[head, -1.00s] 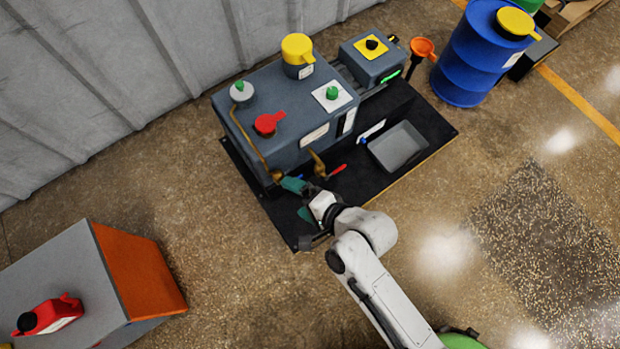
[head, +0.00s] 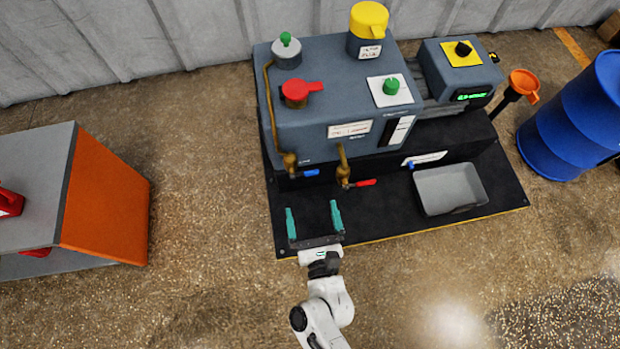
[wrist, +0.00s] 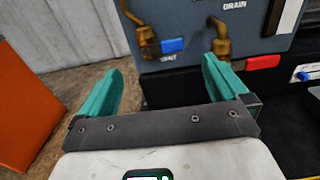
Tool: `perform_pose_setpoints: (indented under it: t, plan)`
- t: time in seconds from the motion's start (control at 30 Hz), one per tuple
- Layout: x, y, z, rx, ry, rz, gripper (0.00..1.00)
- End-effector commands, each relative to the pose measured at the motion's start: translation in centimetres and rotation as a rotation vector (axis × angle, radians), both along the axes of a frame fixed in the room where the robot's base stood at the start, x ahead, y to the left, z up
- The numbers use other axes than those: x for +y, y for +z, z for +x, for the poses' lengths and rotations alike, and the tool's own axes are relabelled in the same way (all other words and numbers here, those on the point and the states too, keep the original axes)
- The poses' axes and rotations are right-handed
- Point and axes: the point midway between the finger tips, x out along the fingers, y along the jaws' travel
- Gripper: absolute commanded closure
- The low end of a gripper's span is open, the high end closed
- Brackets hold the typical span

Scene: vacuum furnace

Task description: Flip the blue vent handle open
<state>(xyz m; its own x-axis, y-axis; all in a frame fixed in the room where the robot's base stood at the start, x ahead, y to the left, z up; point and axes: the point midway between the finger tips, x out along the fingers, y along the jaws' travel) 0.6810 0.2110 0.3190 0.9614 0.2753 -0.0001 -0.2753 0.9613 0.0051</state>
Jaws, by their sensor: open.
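The blue vent handle (head: 305,173) sits on a brass valve (head: 288,160) at the front left of the grey pump housing, pointing right. In the head view the fingertips appear short of the handle, with no contact visible. They also show at left and right in the wrist view (wrist: 163,75).
A red drain handle (head: 364,183) on a second brass valve (head: 343,168) is close on the right. A grey tray (head: 448,188) sits on the black base further right. An orange-sided cabinet (head: 105,200) stands at left. Floor in front is clear.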

Motion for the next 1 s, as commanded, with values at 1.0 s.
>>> perform_pose_setpoints:
  t: [1.0]
  plan:
    - [2.7,0.1,9.5,-0.001,0.001,-0.004,0.01]
